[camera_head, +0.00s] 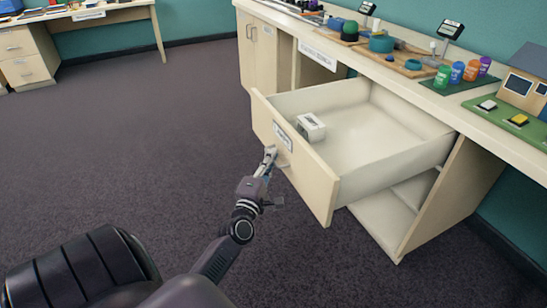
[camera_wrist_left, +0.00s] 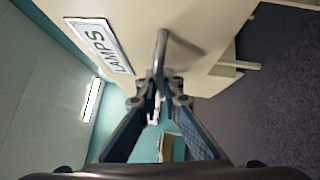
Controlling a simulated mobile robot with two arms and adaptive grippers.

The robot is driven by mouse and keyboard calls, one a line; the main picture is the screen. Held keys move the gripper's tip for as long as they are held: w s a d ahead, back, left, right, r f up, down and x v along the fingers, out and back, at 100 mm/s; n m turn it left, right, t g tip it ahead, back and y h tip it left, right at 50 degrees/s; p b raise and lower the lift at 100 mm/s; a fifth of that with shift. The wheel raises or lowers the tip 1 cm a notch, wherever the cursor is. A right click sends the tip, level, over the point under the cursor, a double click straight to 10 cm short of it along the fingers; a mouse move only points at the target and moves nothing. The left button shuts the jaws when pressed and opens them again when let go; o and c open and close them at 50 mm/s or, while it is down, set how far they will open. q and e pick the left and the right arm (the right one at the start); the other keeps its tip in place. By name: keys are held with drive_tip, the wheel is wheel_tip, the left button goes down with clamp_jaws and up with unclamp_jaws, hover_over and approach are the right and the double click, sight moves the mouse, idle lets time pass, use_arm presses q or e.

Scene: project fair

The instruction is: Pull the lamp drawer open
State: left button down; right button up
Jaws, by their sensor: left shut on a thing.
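The lamp drawer (camera_head: 305,165) is a cream drawer pulled well out from under the counter, its inside visible in the head view. Its front carries a label reading LAMPS (camera_wrist_left: 98,45), seen in the left wrist view. A curved metal handle (camera_wrist_left: 161,48) stands out from the drawer front. My left gripper (camera_head: 269,156) is at the drawer front, shut on the handle; its fingertips (camera_wrist_left: 156,86) meet the handle's end in the left wrist view. A small white box-like object (camera_head: 311,127) lies inside the drawer near its front. My right gripper is not in view.
The counter (camera_head: 410,75) above holds colored cups (camera_head: 457,73), boards and small stands. An open shelf (camera_head: 385,213) lies below the drawer. Another desk (camera_head: 75,17) stands at the far left. The dark carpet (camera_head: 130,130) before the drawer is clear.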

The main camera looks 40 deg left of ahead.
use_arm(q)
drive_tip(key=shift+d+f, duration=0.1)
drive_tip(key=shift+f, duration=0.05)
drive_tip(key=c, duration=2.4)
unclamp_jaws()
drive_tip(key=v, duration=1.2)
